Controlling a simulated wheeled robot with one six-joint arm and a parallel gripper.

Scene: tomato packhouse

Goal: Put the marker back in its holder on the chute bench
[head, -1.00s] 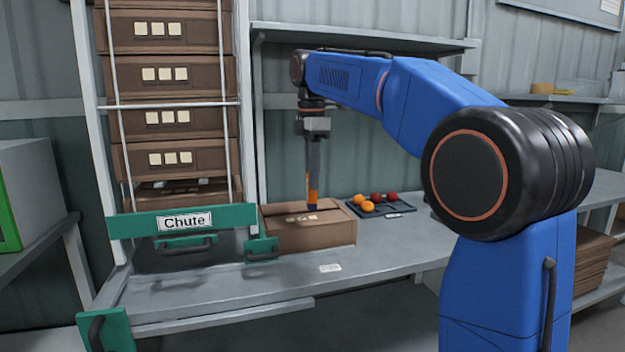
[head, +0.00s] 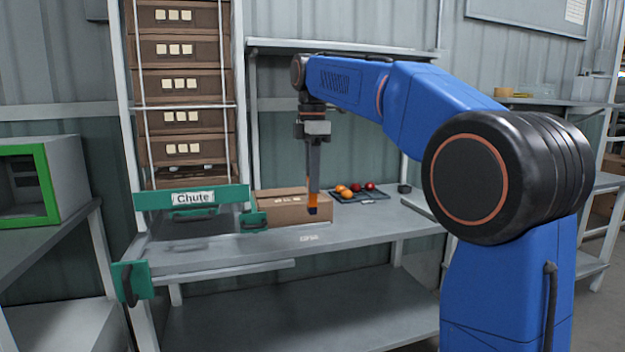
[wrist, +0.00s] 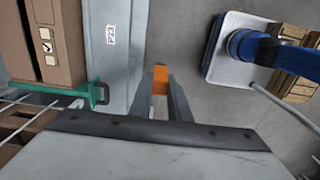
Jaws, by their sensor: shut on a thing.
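My gripper (head: 313,188) is shut on the marker (head: 312,201), which has an orange body and a dark lower end. The marker hangs upright, in the picture in front of the cardboard box (head: 275,209). In the wrist view the orange marker (wrist: 160,80) shows between the fingers, above grey floor just off the bench edge. The chute bench (head: 345,228) carries the box. A small dark cup-like thing (head: 404,188) stands at the bench's right rear; I cannot tell whether it is the holder. The box (wrist: 58,70) has label squares, one with a tick.
The green chute gate (head: 160,199) and stacked brown boxes (head: 185,87) stand left of the box. A dark tray (head: 362,196) with orange and red tomatoes lies right of it. A white label (head: 309,237) lies near the bench's front edge. Bare bench top lies right of the label.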

